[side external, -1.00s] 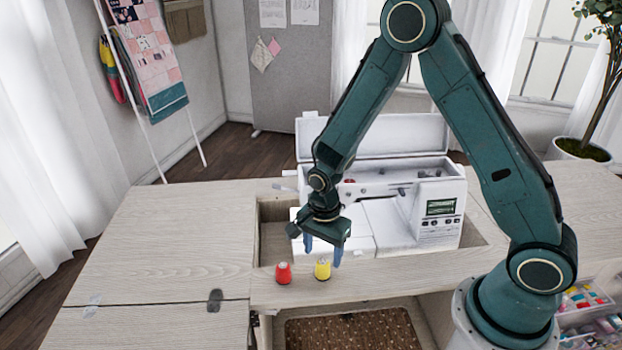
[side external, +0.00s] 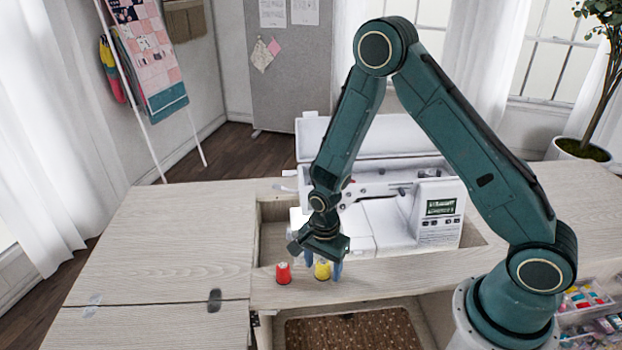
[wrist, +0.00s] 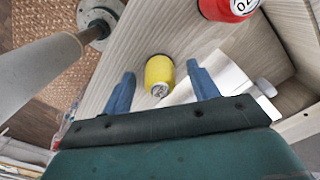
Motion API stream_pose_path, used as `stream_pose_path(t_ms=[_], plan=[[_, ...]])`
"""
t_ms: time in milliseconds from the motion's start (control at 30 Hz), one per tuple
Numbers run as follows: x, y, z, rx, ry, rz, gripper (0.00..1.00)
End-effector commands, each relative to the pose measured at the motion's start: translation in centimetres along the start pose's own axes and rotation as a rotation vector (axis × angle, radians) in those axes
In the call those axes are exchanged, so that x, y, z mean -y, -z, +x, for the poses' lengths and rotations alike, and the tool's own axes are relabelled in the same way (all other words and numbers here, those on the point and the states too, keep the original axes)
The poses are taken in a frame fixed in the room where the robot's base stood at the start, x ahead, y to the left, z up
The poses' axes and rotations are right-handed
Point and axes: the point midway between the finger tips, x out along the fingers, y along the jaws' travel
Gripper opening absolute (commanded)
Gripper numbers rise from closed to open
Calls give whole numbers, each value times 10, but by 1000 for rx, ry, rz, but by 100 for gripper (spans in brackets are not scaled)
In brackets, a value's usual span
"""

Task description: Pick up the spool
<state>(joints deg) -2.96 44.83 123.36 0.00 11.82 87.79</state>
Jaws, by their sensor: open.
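A yellow spool (side external: 322,270) stands on the front strip of the cabinet top. A red spool (side external: 283,273) stands a little to its left. My gripper (side external: 322,264) is low over the yellow spool, pointing down. In the wrist view my open gripper (wrist: 160,75) has its two blue fingers spread on either side of the yellow spool (wrist: 159,72), with a gap on both sides. The red spool (wrist: 228,8) is partly cut off at the top of that view, outside the fingers. Neither spool is held.
A white sewing machine (side external: 439,208) sits in the cabinet recess just behind the spools. The left part of the wooden cabinet top (side external: 165,245) is clear. An open compartment lies below the front edge. A bin of sewing supplies (side external: 585,298) is at the lower right.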

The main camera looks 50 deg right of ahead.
Motion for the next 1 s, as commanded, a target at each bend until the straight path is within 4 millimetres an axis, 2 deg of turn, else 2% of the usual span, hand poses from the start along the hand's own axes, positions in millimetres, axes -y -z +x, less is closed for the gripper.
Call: stream_pose_path(t_ms=[267, 500, 1000], plan=[[0, 0, 0, 0, 0, 0, 58], [0, 0, 0, 0, 0, 0, 12], [0, 0, -3, 0, 1, 0, 12]])
